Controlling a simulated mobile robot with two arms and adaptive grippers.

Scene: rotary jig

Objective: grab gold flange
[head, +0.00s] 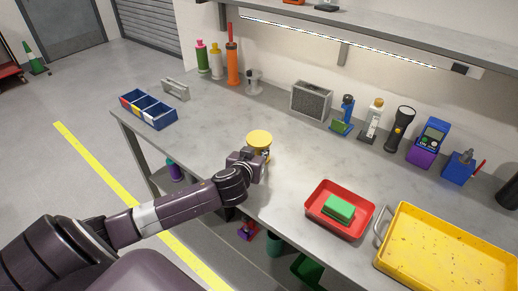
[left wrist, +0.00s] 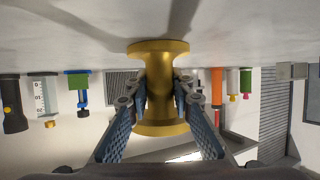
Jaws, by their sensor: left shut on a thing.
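The gold flange (head: 259,138) is a spool shape with a wide disc at each end and a narrower neck. It is upright at the front part of the grey workbench (head: 205,135). My left gripper (head: 262,157) reaches it from the front and is shut on its neck. In the left wrist view, which is upside down, the flange (left wrist: 158,85) sits between the two fingers of the gripper (left wrist: 160,95). Its lower disc is at or very near the bench top; I cannot tell if it touches. My right gripper is not in view.
A red tray (head: 318,211) with a green block (head: 339,207) and a yellow tray (head: 445,255) are at the right. A blue divided bin (head: 150,112) is at the left. Bottles, a grey box (head: 311,100) and tools line the back. The bench middle is clear.

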